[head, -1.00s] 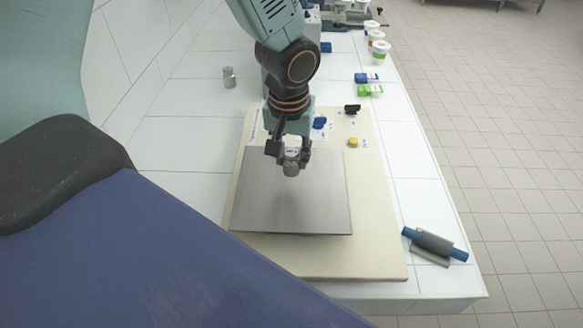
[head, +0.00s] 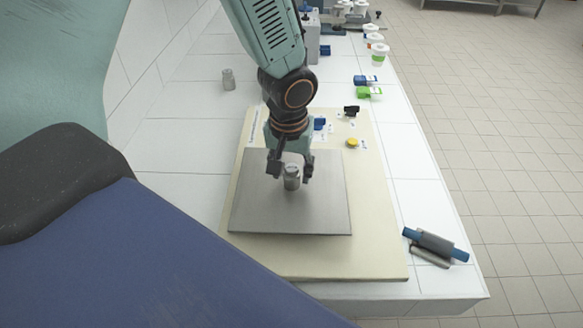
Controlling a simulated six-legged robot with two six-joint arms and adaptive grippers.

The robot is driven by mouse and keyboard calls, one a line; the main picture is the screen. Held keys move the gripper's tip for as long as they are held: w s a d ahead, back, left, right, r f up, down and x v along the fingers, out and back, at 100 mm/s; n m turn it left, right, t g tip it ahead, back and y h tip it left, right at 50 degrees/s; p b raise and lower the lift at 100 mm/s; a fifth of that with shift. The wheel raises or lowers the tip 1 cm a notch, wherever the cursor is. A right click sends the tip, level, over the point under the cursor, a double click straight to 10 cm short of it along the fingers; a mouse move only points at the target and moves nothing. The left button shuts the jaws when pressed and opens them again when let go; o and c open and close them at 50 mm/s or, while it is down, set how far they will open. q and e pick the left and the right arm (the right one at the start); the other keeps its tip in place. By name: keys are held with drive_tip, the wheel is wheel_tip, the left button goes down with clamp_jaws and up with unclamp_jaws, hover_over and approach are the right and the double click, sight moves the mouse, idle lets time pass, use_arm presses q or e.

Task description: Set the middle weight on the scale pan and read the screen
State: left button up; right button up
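A grey metal weight (head: 291,178) stands upright on the square steel scale pan (head: 325,205), near the pan's back middle. My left gripper (head: 291,170) is just above the pan with its fingers spread on either side of the weight. Gaps show between the fingers and the weight, so the gripper is open. I cannot make out a readable screen. My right gripper is not in view.
The pan sits on a cream board (head: 375,240) with a yellow button (head: 352,142) and a small black part (head: 351,110). A roller with blue ends (head: 435,245) lies near the counter's right edge. Blue and green clips (head: 368,91) and white cups (head: 380,54) stand farther back.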

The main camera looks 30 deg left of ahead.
sight(290, 173)
use_arm(q)
drive_tip(key=shift+o, duration=0.3)
drive_tip(key=shift+w, duration=0.1)
drive_tip(key=shift+r, duration=0.1)
wheel_tip(290, 173, up, 12)
drive_tip(key=s+p, duration=0.1)
drive_tip(key=p, duration=0.1)
drive_tip(key=shift+s+d, duration=0.2)
idle(0.5)
